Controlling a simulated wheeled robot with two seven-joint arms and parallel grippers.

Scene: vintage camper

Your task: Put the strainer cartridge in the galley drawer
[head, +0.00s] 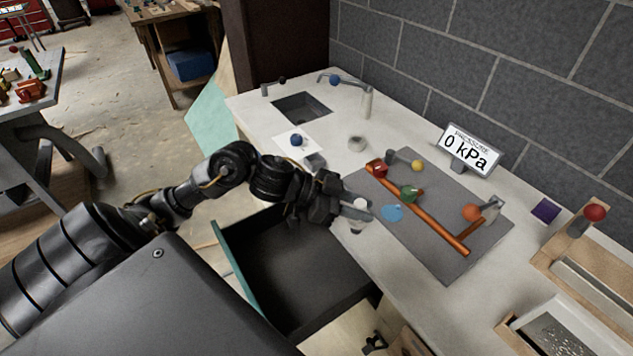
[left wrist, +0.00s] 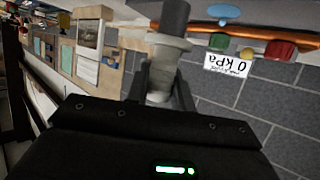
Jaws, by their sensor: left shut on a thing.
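The strainer cartridge (left wrist: 165,60) is a pale cylinder with a wide flange and a dark grey end. My left gripper (left wrist: 160,95) is shut on its pale body in the left wrist view. In the head view, my left gripper (head: 352,210) is at the counter's front edge, and small pale parts of the cartridge (head: 359,203) show between and below its fingers. The galley drawer (head: 235,270) is pulled out, with a teal front and a dark interior. The visible part of its inside is empty. The gripper is beyond the drawer's right side. My right gripper is not visible.
A grey mat (head: 450,265) on the white counter (head: 262,128) holds an orange pipe (head: 425,215) with coloured valve knobs. A blue patch (head: 392,213) lies close to the gripper. A gauge sign (head: 468,150) reads 0 kPa. A sink (head: 302,107) is at the far end.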

